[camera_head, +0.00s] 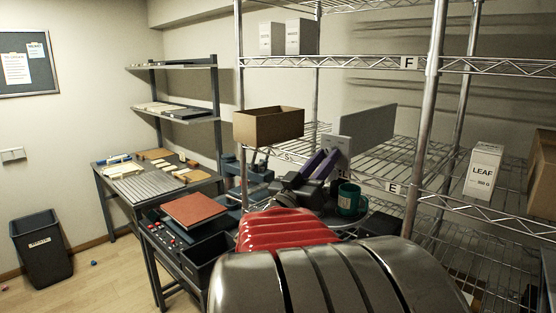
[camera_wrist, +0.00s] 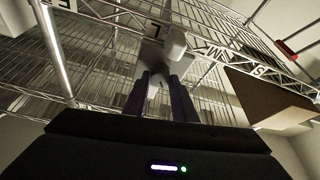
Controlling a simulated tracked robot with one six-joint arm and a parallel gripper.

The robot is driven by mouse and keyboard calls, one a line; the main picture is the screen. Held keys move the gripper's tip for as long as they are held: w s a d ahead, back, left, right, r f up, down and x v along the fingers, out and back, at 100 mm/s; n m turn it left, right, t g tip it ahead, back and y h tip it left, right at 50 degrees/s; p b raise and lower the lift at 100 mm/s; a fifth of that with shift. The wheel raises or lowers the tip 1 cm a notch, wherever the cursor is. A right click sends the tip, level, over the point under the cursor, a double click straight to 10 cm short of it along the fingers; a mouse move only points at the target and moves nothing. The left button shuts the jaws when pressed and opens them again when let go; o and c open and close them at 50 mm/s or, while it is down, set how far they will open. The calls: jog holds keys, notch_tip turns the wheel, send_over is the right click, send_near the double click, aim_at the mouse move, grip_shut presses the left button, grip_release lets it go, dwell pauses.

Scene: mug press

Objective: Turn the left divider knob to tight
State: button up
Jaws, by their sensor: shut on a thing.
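The grey upright divider panel (camera_head: 368,130) stands on the middle wire shelf, with a pale clamp block (camera_head: 335,144) at its lower left front. My gripper (camera_head: 328,158) reaches up to this block with its purple fingers. In the wrist view, my gripper (camera_wrist: 161,77) has both fingertips closed around a small pale knob (camera_wrist: 159,82) below the grey clamp plate (camera_wrist: 150,55). The knob is mostly hidden by the fingers, and its turn position cannot be read. A rounded white part (camera_wrist: 175,43) sits just beyond the fingertips. No tight marking is readable.
An open cardboard box (camera_head: 268,126) stands left of the divider on the same rack. A green mug (camera_head: 349,199) is just below and right of my gripper. A LEAF box (camera_head: 484,171) stands further right. Rack posts (camera_head: 424,120) and shelf edges hem in the space.

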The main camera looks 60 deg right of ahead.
jog(key=shift+w+m+g, duration=0.1)
jog(key=shift+m+g, duration=0.3)
jog(key=shift+m, duration=0.3)
jog(key=m+g, duration=0.1)
jog(key=m, duration=0.1)
jog(key=shift+w+m, duration=0.1)
jog(key=shift+m, duration=0.3)
jog(key=m+g, duration=0.2)
jog(key=m, duration=0.1)
jog(key=m+g+y, duration=0.1)
jog(key=m, duration=0.2)
jog(key=shift+w+m+g+y, duration=0.15)
jog(key=shift+m+g+y, duration=0.15)
jog(key=shift+g, duration=0.1)
jog(key=m+g, duration=0.1)
jog(key=m, duration=0.1)
jog(key=m+y, duration=0.1)
jog(key=m, duration=0.1)
jog(key=shift+w+d+r+m+g+y, duration=0.1)
jog(key=shift+r+m+g+y, duration=0.05)
jog(key=shift+m+g+y, duration=0.65)
jog(key=shift+m+y, duration=0.2)
jog(key=shift+m, duration=1.3)
jog(key=o, duration=1)
jog(key=shift+o, duration=0.2)
